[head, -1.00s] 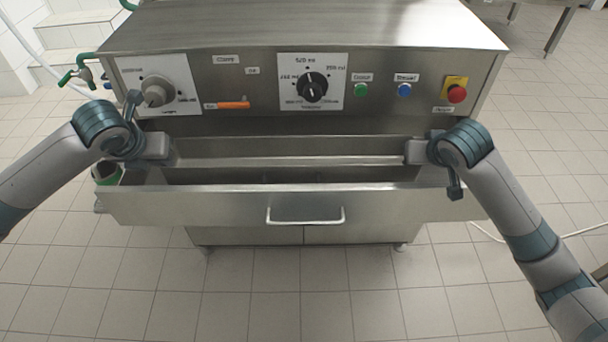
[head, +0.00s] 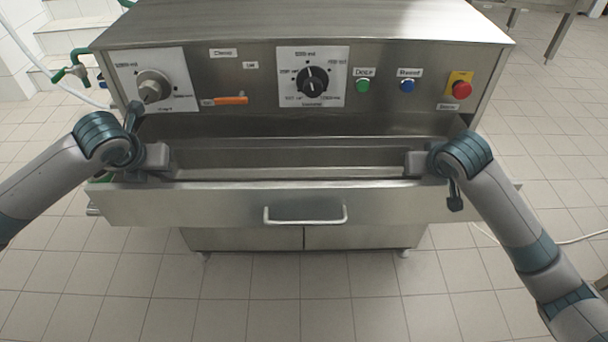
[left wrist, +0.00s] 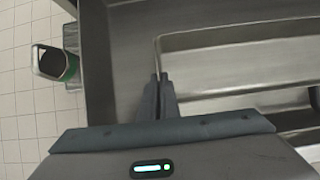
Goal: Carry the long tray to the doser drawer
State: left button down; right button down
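The long tray (head: 290,172) is a shiny steel trough. It lies level inside the open doser drawer (head: 230,207), low behind the drawer's front panel. My left gripper (head: 166,174) is at the tray's left end. In the left wrist view my left gripper's fingers (left wrist: 160,82) are close together on the end rim of the tray (left wrist: 220,40). My right gripper (head: 418,170) is at the tray's right end and appears shut on it, though its fingertips are partly hidden. Whether the tray touches the drawer floor is hidden.
The machine's control panel (head: 225,85) with dials and coloured buttons is behind the drawer. The drawer handle (head: 305,216) sticks out in front. A dark and green container (left wrist: 55,62) is beyond the drawer's left end. The tiled floor in front is clear.

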pick_arm(q)
jog(key=c, duration=2)
grip_release()
pick_arm(e)
jog(key=c, duration=2)
grip_release()
pick_arm(q)
jog(key=shift+s+r, duration=0.1)
jog(key=shift+r, duration=0.05)
jog(key=v, duration=1.1)
jog(key=shift+s+a+r, duration=0.1)
jog(key=shift+s+r, duration=0.1)
jog(key=shift+r, duration=0.1)
pick_arm(e)
jog(key=shift+s+r, duration=0.1)
jog(key=v, duration=1.1)
jog(key=shift+s+r, duration=0.25)
